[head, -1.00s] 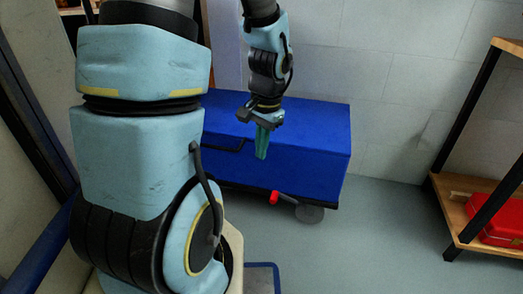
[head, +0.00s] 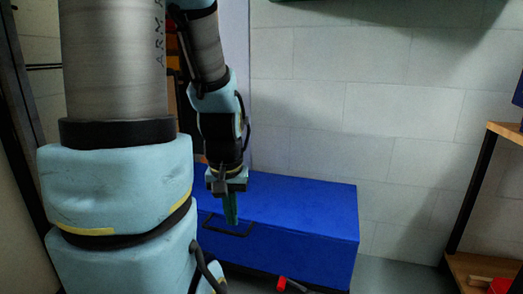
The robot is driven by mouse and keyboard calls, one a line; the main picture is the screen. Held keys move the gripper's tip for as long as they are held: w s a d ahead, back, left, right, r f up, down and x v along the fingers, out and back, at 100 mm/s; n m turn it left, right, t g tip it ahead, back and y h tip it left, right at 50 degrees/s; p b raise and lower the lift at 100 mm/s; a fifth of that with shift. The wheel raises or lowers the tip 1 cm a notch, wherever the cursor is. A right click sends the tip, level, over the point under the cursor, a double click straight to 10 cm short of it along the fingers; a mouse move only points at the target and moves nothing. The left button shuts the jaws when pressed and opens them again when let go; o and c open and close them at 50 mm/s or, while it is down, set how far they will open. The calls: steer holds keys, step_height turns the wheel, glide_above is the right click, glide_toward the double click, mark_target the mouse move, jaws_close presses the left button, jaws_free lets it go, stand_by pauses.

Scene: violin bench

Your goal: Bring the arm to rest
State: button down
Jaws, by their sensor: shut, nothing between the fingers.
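My gripper (head: 231,212) hangs fingers down at the end of my arm, in the left middle of the head view. Its green fingers are together with nothing between them. In the picture it shows in front of a blue chest (head: 310,215), near the chest's black handle (head: 228,229). I cannot tell how far it is from the chest.
The blue chest has a red lever (head: 282,284) low at its front. A pale block wall (head: 340,100) stands behind. A wooden shelf with black legs (head: 466,265) is at the right, with a red case (head: 502,286) partly in view. Floor shows between chest and shelf.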

step_height(320, 180, up, 32)
steer(key=p, duration=3)
